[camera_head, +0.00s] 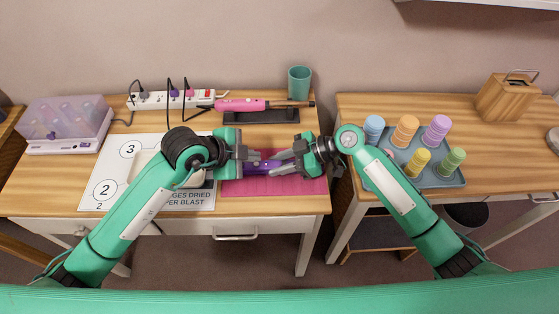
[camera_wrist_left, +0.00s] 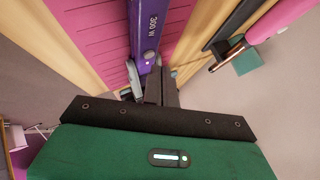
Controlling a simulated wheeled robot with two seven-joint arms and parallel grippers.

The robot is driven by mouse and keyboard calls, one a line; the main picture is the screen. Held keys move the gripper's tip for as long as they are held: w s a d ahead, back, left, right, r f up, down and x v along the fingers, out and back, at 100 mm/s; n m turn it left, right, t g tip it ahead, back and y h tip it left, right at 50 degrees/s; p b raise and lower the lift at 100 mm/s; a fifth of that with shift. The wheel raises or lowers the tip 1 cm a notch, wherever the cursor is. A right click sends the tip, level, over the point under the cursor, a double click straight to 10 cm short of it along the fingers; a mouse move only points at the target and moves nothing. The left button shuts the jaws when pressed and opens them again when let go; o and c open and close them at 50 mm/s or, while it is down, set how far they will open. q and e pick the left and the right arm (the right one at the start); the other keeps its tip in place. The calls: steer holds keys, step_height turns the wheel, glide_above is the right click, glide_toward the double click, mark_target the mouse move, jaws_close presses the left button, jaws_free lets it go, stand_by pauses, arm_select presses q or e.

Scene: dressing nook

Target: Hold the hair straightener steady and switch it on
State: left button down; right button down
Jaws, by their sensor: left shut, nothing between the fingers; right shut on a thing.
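A purple hair straightener (camera_head: 258,167) lies on the pink ribbed mat (camera_head: 308,186) near the table's front. My right gripper (camera_head: 284,162) is shut on it from the right side. My left gripper (camera_head: 248,160) is shut and empty, close at the straightener's left part; I cannot tell whether it touches. In the left wrist view the straightener (camera_wrist_left: 152,22) carries the print "300 W" and a small round light-coloured button (camera_wrist_left: 149,55). There the left fingertips (camera_wrist_left: 148,78) are just below that button. My grippers hide much of the straightener in the head view.
A pink curling iron (camera_head: 240,105) rests on a dark stand (camera_head: 258,117) behind, beside a teal cup (camera_head: 299,83). A power strip (camera_head: 160,100) with cables stands at the back. A clear-lidded box (camera_head: 65,125) is far left. A tray (camera_head: 445,178) of coloured spools is right.

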arm_select(q)
steer(key=shift+r, duration=0.2)
step_height(320, 180, up, 6)
steer(key=shift+f, duration=0.1)
stand_by(0.6)
arm_select(e)
steer(key=c, duration=1)
jaws_free()
steer(key=shift+c, duration=0.2)
